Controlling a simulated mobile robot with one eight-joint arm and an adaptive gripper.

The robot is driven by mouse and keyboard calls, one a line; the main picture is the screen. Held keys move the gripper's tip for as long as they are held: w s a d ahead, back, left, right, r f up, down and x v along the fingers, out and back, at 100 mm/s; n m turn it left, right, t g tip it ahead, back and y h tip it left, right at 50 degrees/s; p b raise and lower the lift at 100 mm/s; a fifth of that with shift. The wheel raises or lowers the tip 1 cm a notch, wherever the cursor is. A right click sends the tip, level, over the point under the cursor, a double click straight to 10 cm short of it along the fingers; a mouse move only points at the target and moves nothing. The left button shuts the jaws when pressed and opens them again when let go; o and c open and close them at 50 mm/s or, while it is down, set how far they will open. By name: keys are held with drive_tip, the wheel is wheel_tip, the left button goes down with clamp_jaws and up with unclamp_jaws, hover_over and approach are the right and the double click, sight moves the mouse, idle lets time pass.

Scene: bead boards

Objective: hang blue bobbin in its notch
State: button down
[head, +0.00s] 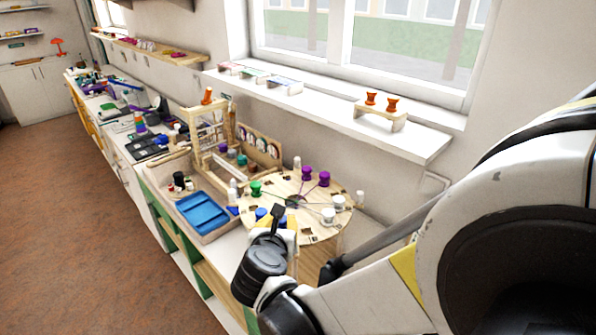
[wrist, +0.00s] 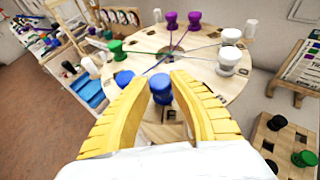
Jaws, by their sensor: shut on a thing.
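My gripper (wrist: 161,84) has yellow fingers shut on a blue bobbin (wrist: 161,90), at the near rim of the round wooden board (wrist: 205,80). Whether this bobbin sits in a notch is hard to tell. A second blue bobbin (wrist: 123,79) is at the rim just left of my gripper. In the head view the board (head: 285,185) lies beyond my gripper (head: 275,222), and a blue bobbin (head: 261,213) shows beside the fingers. Threads run from the board's centre to the rim, one toward my gripper. The held bobbin is mostly hidden in the head view.
Around the board are two purple bobbins (wrist: 194,20), two white ones (wrist: 229,55) and a green one (wrist: 115,50). A blue tray (head: 202,213) and a wooden frame (head: 208,135) stand left. A block with black and green pieces (wrist: 285,135) is at right.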

drive_tip(key=shift+f, duration=0.1)
drive_tip(key=shift+f, duration=0.15)
drive_tip(key=c, duration=1.3)
unclamp_jaws()
drive_tip(key=shift+o, duration=0.2)
